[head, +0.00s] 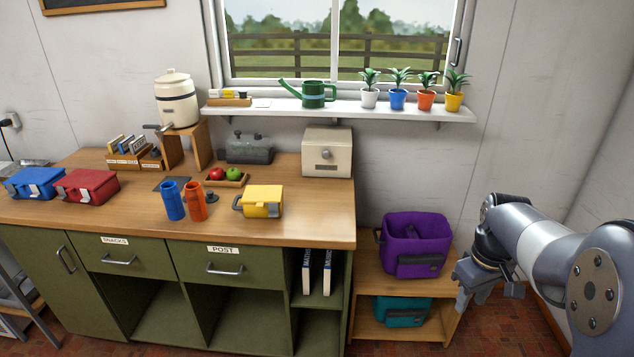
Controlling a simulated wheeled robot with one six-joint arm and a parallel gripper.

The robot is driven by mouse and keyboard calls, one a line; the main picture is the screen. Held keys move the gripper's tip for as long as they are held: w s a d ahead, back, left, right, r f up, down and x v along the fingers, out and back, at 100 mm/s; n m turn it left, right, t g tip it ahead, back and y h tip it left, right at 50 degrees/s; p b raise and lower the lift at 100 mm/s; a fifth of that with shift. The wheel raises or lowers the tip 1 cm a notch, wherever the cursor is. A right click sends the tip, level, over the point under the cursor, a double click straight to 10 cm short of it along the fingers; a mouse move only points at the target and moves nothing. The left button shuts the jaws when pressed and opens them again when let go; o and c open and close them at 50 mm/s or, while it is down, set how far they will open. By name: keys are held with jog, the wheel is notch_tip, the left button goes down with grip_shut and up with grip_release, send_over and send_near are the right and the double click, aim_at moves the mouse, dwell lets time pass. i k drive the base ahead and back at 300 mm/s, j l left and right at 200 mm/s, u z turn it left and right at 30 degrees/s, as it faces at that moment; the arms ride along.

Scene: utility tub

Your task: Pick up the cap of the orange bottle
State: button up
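The orange bottle (195,202) stands upright on the wooden counter, right of a blue bottle (172,201). Both look open at the top, with no cap seen on them. A small dark round piece (212,196) lies on the counter just right of the orange bottle; it may be a cap, but it is too small to be sure. My gripper (488,297) hangs at the lower right, right of the purple bag and well away from the bottles. Its fingers look spread apart, with nothing seen between them.
A purple bag (414,231) sits on a low shelf. The counter's front strip is clear.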

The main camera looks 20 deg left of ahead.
aim_at(211, 197)
jog(key=j+z, duration=0.15)
jog(key=z, duration=3.65)
jog(key=k+j, duration=0.1)
jog(key=k, duration=0.35)
jog(key=k+u, duration=0.1)
jog(key=k, duration=0.3)
jog(key=k+j, duration=0.2)
jog(key=k, duration=0.25)
jog(key=k+l+z, duration=0.15)
jog(key=k+z, duration=0.3)
jog(key=k+j+z, duration=0.1)
jog(key=z, duration=0.4)
jog(key=k+z, duration=0.2)
jog(key=z, duration=0.25)
jog(key=k+z, duration=0.15)
jog(key=z, duration=0.35)
jog(key=k+l+z, duration=0.1)
jog(key=z, duration=5.25)
